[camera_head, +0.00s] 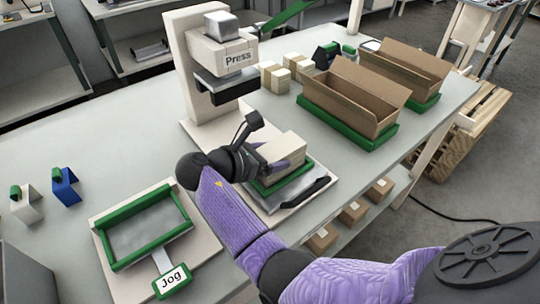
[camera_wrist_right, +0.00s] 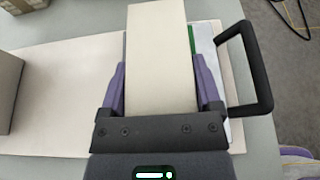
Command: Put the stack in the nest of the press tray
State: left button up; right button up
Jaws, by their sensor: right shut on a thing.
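My right gripper (camera_head: 277,160) is shut on the stack (camera_head: 284,146), a pale cream block. In the right wrist view the stack (camera_wrist_right: 160,55) lies lengthwise between the two purple fingers. The press tray (camera_head: 296,199) is a grey plate with a black handle, in front of the press (camera_head: 205,62). Its green nest (camera_head: 284,181) shows below and in front of the stack. The stack is over the nest; I cannot tell whether it touches the bottom. The gripper and stack hide most of the nest. My left gripper is not in view.
The tray's black handle (camera_wrist_right: 263,85) stands close to the right of my gripper in the wrist view. The green-edged jog tray (camera_head: 148,228) is empty at front left. Cream stacks (camera_head: 274,77) and open cartons (camera_head: 350,95) stand behind and to the right.

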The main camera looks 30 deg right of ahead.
jog(key=o, duration=1.2)
jog(key=shift+f, duration=0.1)
jog(key=shift+c, duration=0.2)
jog(key=shift+a+r, duration=0.25)
jog(key=shift+r, duration=0.1)
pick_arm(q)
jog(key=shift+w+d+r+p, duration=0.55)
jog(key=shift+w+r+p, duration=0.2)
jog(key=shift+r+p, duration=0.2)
pick_arm(e)
jog(key=v, duration=0.7)
